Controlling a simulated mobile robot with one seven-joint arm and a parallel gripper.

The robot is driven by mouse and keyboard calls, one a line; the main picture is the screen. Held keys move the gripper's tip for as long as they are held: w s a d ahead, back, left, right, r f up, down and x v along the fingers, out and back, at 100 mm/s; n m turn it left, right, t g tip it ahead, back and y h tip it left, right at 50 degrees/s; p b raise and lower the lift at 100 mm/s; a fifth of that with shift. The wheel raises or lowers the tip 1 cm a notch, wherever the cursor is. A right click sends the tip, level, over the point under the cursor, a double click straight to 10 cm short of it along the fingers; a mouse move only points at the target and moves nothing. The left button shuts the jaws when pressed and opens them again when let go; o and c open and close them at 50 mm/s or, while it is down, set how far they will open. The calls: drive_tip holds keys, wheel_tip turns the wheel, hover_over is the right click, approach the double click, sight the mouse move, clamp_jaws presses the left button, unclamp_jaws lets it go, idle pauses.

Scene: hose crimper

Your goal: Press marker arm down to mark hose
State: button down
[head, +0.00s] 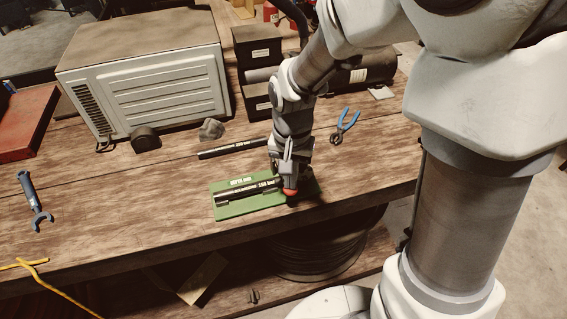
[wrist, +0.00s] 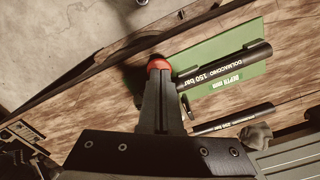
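A green plate (head: 232,208) lies near the front edge of the wooden bench and also shows in the wrist view (wrist: 240,78). A black hose with white print (head: 245,192) lies along it; in the wrist view (wrist: 222,65) the print reads 150 bar. The marker arm's red knob (head: 290,191) is at the plate's right end; it also shows in the wrist view (wrist: 159,64). My gripper (head: 289,180) points down over the knob. In the wrist view its fingers (wrist: 159,76) are together, with their tips at the knob. Most of the marker arm is hidden behind my fingers.
A second black hose (head: 233,148) lies behind the plate. Blue-handled pliers (head: 345,125) lie to the right, a wrench (head: 34,200) far left. A large white machine (head: 150,75) and black boxes (head: 258,48) stand at the back.

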wheel_tip(320, 180, up, 13)
drive_tip(key=p, duration=1)
idle(0.3)
drive_tip(key=shift+r, duration=0.1)
idle(0.4)
drive_tip(key=s+d+r+n+t+b, duration=0.3)
drive_tip(key=s+d+r+t+b, duration=0.1)
drive_tip(key=s+d+r, duration=0.6)
drive_tip(key=shift+s+r+t+b, duration=0.15)
drive_tip(key=shift+s+t+b, duration=0.15)
drive_tip(key=shift+s+t, duration=0.45)
drive_tip(key=shift+w, duration=0.15)
idle(0.5)
